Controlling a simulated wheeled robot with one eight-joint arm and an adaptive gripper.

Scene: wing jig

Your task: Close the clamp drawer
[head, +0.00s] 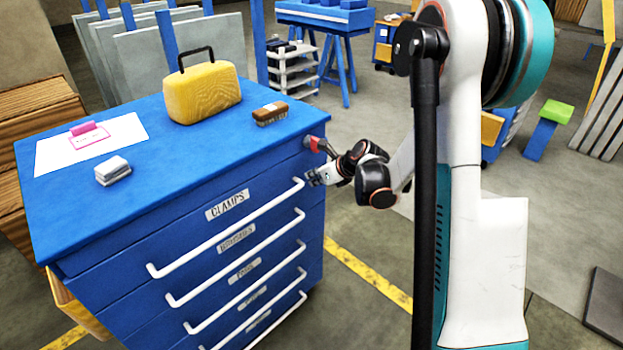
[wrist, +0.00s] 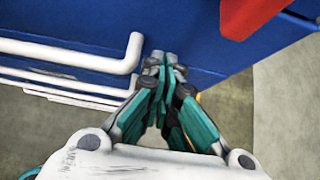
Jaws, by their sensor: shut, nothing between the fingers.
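The clamp drawer (head: 268,205) is the top drawer of the blue cabinet, labelled CLAMPS, with a long white bar handle (head: 225,232). Its front looks close to flush with the drawers below; I cannot tell whether a small gap remains. My gripper (head: 313,178) is at the right end of this drawer front, just beyond the handle's right end. In the wrist view its fingertips (wrist: 164,58) are together and empty, close to the blue drawer front (wrist: 190,30) and right of the handle's bent end (wrist: 132,52). I cannot tell whether they touch the front.
A red part (head: 316,145) sits at the cabinet's upper right corner, close above my gripper; it also shows in the wrist view (wrist: 245,14). A yellow case (head: 203,92), a brush (head: 270,114) and a grey block (head: 113,171) stand on top.

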